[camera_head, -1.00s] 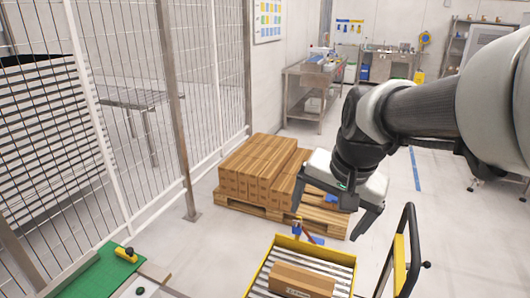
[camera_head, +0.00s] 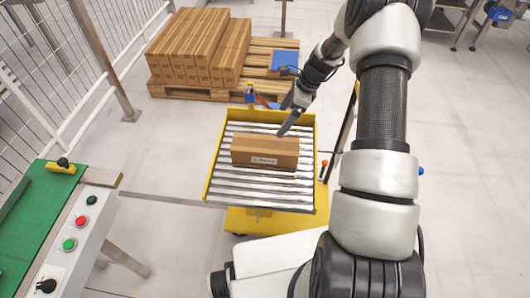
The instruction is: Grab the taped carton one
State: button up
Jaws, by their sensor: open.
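A brown taped carton (camera_head: 265,152) with a white label on its front side lies on the silver rollers of a yellow-framed cart (camera_head: 210,170). My gripper (camera_head: 288,122) is above and just behind the carton's right part, seen edge-on, with a finger pointing down toward the rollers. It holds nothing that I can see and looks apart from the carton.
A wooden pallet (camera_head: 262,92) with stacked brown cartons (camera_head: 200,45) and a blue item (camera_head: 284,62) stands behind the cart. A green conveyor (camera_head: 35,215) with a button panel (camera_head: 75,230) is at left. A wire fence (camera_head: 75,60) runs along the left. Floor between is clear.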

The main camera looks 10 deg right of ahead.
aim_at(265, 144)
jog(key=b+x, duration=0.3)
jog(key=x, duration=1.3)
jog(key=shift+s+a+f, duration=0.1)
jog(key=shift+f, duration=0.25)
jog(key=shift+r, duration=0.1)
jog(key=c, duration=1.6)
